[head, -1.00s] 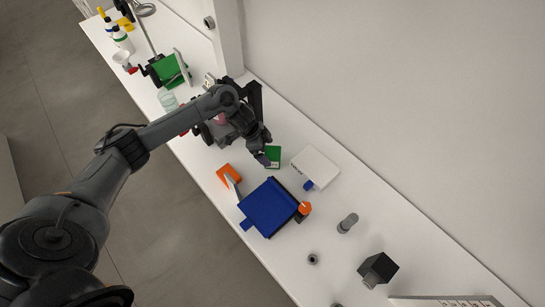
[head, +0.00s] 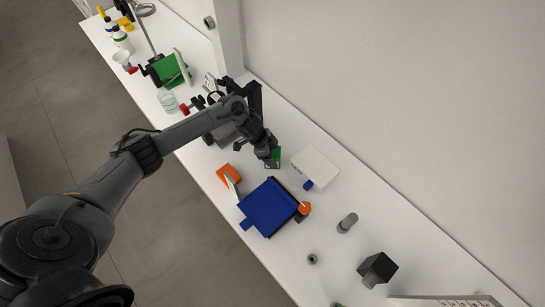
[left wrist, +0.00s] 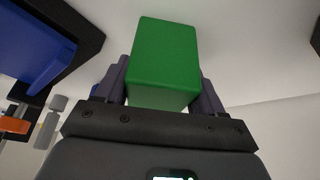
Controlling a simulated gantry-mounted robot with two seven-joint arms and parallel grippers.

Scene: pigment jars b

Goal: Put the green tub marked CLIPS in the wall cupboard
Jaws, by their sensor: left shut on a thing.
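The green tub (head: 275,163) shows in the head view on the white bench, partly hidden by my left gripper (head: 267,155). In the left wrist view the green tub (left wrist: 165,60) fills the space between the two fingers of my left gripper (left wrist: 162,85), which is shut on it. No marking can be read on the tub. A white box (head: 318,166) with small dark lettering and a blue tab is just right of the tub. I cannot tell whether this is the wall cupboard. My right gripper is not in view.
A blue-topped box (head: 268,207) with a dark frame and an orange block (head: 229,175) stand near the tub. A grey cylinder (head: 347,222) and a black block (head: 378,268) are further right. The wall (head: 400,110) borders the bench. A white post (head: 229,40) rises behind my arm.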

